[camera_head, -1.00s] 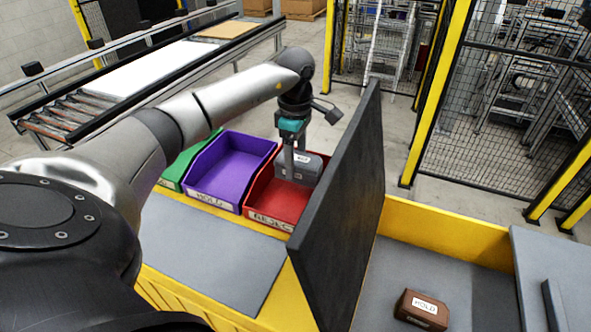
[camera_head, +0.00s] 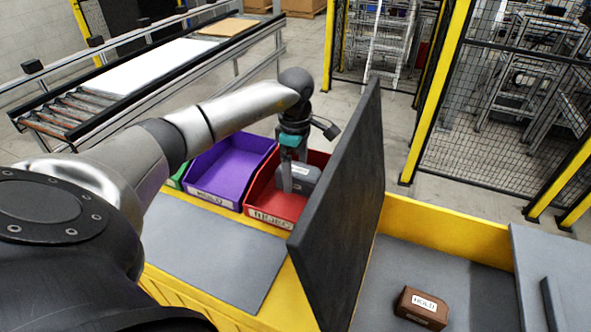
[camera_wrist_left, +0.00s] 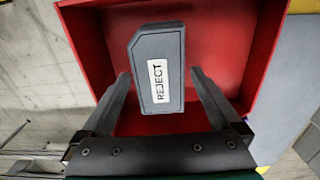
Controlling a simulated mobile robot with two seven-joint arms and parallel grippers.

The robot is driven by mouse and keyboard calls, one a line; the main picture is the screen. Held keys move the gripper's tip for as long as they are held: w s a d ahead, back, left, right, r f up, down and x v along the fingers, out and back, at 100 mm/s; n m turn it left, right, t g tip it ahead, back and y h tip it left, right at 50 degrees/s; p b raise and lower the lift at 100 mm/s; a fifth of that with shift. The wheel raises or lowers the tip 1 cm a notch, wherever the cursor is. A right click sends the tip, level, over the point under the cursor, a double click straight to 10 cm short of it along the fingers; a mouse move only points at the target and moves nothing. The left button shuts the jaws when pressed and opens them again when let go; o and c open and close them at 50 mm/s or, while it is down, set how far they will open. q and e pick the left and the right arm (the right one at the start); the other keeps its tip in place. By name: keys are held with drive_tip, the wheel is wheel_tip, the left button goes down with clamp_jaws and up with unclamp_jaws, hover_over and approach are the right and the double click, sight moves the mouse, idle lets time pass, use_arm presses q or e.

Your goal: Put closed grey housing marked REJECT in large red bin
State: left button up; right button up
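The grey housing (camera_head: 303,180), with a white label, is inside the large red bin (camera_head: 277,207). In the left wrist view the label on the housing (camera_wrist_left: 161,95) reads REJECT, and the red bin (camera_wrist_left: 230,30) surrounds it. My left gripper (camera_head: 287,188) reaches down into the bin beside the housing. In the wrist view the left gripper's fingers (camera_wrist_left: 160,75) stand apart on both sides of the housing, with a gap on each side. Whether the housing rests flat on the bin floor is hard to tell. My right gripper does not show.
A purple bin (camera_head: 230,170) stands left of the red one, with a green bin (camera_head: 177,178) partly hidden beyond it. A tall dark panel (camera_head: 340,215) rises close to the red bin's right. A brown housing marked HOLD (camera_head: 421,308) lies on the grey surface at right.

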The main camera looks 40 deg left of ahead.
sight(296, 169)
use_arm(q)
drive_tip(key=shift+r, duration=0.5)
wheel_tip(296, 169, up, 11)
drive_tip(key=b, duration=0.1)
drive_tip(key=shift+r+b, duration=0.2)
drive_tip(key=shift+b, duration=0.1)
idle(0.4)
